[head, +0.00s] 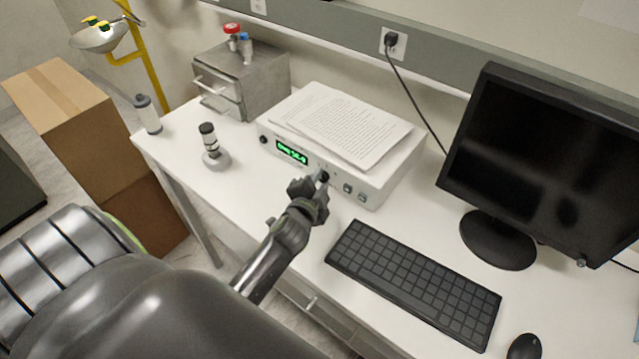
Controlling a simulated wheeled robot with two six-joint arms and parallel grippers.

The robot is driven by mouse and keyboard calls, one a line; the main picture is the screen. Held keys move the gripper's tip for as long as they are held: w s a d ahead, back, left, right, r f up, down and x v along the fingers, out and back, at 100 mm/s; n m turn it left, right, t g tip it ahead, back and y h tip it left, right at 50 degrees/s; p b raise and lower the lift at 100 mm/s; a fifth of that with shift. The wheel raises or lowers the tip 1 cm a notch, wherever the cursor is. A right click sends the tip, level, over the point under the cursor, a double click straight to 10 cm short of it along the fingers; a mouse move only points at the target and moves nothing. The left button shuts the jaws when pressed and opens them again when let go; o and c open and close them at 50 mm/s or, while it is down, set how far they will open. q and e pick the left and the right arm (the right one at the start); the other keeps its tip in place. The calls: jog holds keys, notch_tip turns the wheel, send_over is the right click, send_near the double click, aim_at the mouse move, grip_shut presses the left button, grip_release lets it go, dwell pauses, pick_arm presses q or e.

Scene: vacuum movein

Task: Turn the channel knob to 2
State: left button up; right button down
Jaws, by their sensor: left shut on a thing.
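A white instrument box (395,171) with a green lit display (292,151) stands on the white desk, papers lying on its top. My left gripper (320,181) is at the middle of its front panel, shut on the dark channel knob (323,176). The gripper hides most of the knob, and I cannot read its setting or any markings around it. Two small square switches (354,192) sit right of the knob, and a dark round part (263,139) is at the panel's left end. My right gripper is not in view.
A small gauge stand (215,158), a grey bottle (147,114) and a metal drawer box (262,82) stand to the left. A power cord (415,93) hangs behind.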

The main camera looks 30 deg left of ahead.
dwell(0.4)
pick_arm(q)
jog(key=o, duration=1)
jog(key=p+v, duration=0.6)
jog(key=v, duration=1)
jog(key=shift+w+r, duration=0.1)
jog(key=shift+r, duration=0.05)
jog(key=shift+v, duration=0.8)
